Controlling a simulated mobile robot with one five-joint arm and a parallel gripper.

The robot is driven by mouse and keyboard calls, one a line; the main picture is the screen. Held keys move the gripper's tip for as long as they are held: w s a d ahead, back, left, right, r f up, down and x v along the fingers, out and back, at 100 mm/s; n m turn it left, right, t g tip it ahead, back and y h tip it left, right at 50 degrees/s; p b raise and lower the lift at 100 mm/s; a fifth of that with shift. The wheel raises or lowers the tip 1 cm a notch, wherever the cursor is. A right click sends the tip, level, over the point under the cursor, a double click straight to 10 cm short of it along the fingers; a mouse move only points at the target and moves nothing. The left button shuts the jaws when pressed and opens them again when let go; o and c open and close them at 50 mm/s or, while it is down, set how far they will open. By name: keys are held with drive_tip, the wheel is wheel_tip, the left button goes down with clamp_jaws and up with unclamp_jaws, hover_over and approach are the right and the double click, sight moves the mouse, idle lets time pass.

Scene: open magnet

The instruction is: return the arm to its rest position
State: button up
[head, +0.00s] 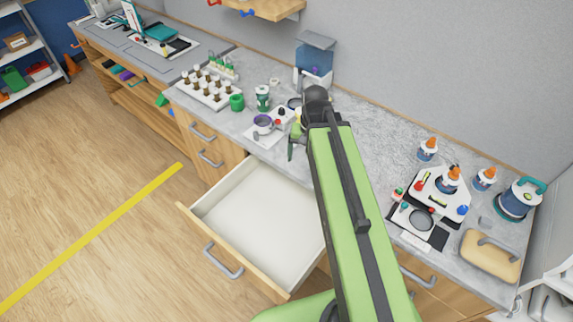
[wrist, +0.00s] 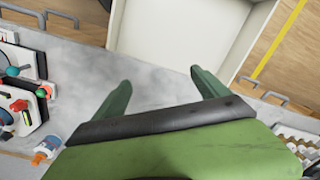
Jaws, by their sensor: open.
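My green arm reaches forward from the bottom of the head view, over the right side of an open drawer to the counter. My gripper (wrist: 160,92) shows in the wrist view with its two dark green fingers spread apart and nothing between them. The fingers are above the grey counter (wrist: 165,60), near the open drawer. In the head view the gripper is mostly hidden by the arm, with one green finger (head: 291,147) showing at its left.
The empty white drawer (head: 255,205) stands pulled out. Left of the arm are a rack of vials (head: 208,90) and a green cup (head: 237,102). Right of it are a white device (head: 440,193), several orange-capped bottles (head: 428,149) and a blue canister (head: 517,202). Open floor lies left.

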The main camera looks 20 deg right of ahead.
drive_tip(key=s+a+n, duration=0.1)
drive_tip(key=a+n, duration=0.3)
drive_tip(key=a, duration=0.4)
drive_tip(key=shift+s+n+h, duration=0.25)
drive_tip(key=shift+n+h, duration=0.05)
wheel_tip(320, 180, down, 12)
drive_tip(key=b, duration=1.2)
drive_tip(key=shift+f, duration=0.1)
